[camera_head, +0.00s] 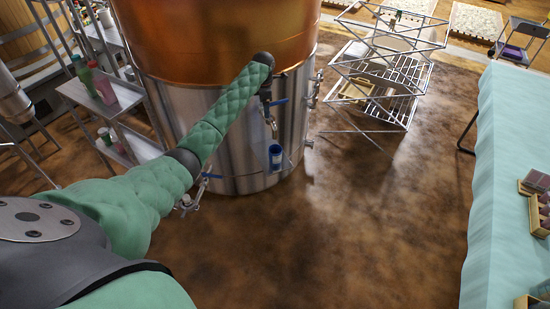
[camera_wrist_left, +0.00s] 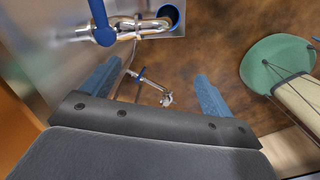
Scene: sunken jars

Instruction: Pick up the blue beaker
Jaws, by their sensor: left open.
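The blue beaker (camera_head: 275,157) is upright, low on the front of the big metal vat, below a tap (camera_head: 272,128). In the left wrist view the beaker (camera_wrist_left: 169,15) shows from above at the top edge, as a dark opening with a blue rim. It is partly cut off there and seems to sit on a small grey plate. My left gripper (camera_wrist_left: 157,85) is open and empty, its two blue fingers wide apart. The beaker lies beyond the fingertips, not between them. In the head view my left arm's end is by the vat above the beaker; its fingers are hard to make out.
The copper-topped vat (camera_head: 218,120) has several protruding taps; one with a blue lever (camera_wrist_left: 102,22) is near my left gripper. A shelf cart (camera_head: 125,95) stands left, a wire rack (camera_head: 385,75) right. A table with pale cloth (camera_head: 495,170) is far right. Brown floor between is clear.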

